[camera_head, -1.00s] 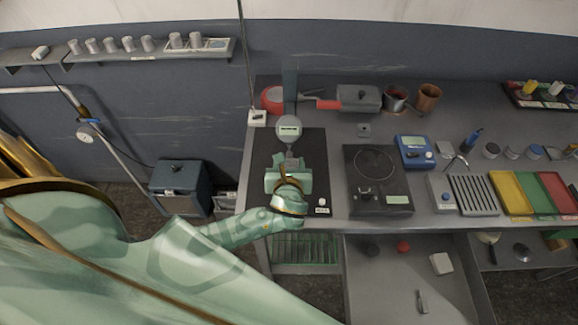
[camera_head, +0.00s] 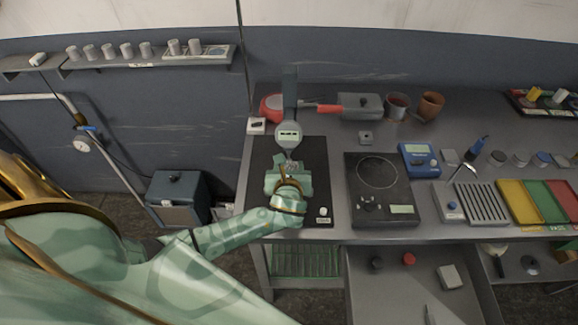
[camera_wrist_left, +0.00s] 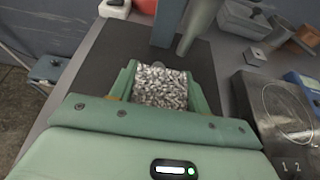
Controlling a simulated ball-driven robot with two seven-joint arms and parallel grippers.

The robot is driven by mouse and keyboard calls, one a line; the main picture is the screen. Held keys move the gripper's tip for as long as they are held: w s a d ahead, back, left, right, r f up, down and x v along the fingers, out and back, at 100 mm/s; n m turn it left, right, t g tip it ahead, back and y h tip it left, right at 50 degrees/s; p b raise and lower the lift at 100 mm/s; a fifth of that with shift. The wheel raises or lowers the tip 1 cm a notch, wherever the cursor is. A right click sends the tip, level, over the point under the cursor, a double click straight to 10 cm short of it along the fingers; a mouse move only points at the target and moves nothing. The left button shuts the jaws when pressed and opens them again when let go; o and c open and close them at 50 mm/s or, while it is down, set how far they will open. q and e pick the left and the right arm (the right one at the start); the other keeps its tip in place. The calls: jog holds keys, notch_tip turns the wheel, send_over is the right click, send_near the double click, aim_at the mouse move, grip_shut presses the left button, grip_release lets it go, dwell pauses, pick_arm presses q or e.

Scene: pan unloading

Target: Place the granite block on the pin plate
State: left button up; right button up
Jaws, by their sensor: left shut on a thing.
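My left gripper (camera_head: 288,174) is shut on the granite block, in front of a dial gauge (camera_head: 289,134) on a dark base plate (camera_head: 318,165). In the left wrist view the granite block (camera_wrist_left: 160,88) is speckled grey and white, with a green finger along each side. The gripper mostly hides it in the head view. I cannot tell whether its underside touches anything. A small grey square plate with a knob or pin in its middle (camera_head: 365,138), possibly the pin plate, lies on the bench to the right of the gauge. My right gripper is out of view.
A hotplate (camera_head: 377,185) stands right of the dark base, with a blue instrument (camera_head: 418,158) beyond it. An open drawer (camera_head: 400,297) is below.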

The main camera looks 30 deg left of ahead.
pick_arm(q)
jog(key=shift+f, duration=0.1)
dwell(0.8)
jog(key=o, duration=1.4)
jog(key=shift+s+d, duration=0.1)
jog(key=shift+s, duration=0.05)
jog(key=p+v, duration=0.2)
jog(key=v, duration=1.4)
jog(key=shift+s, duration=0.1)
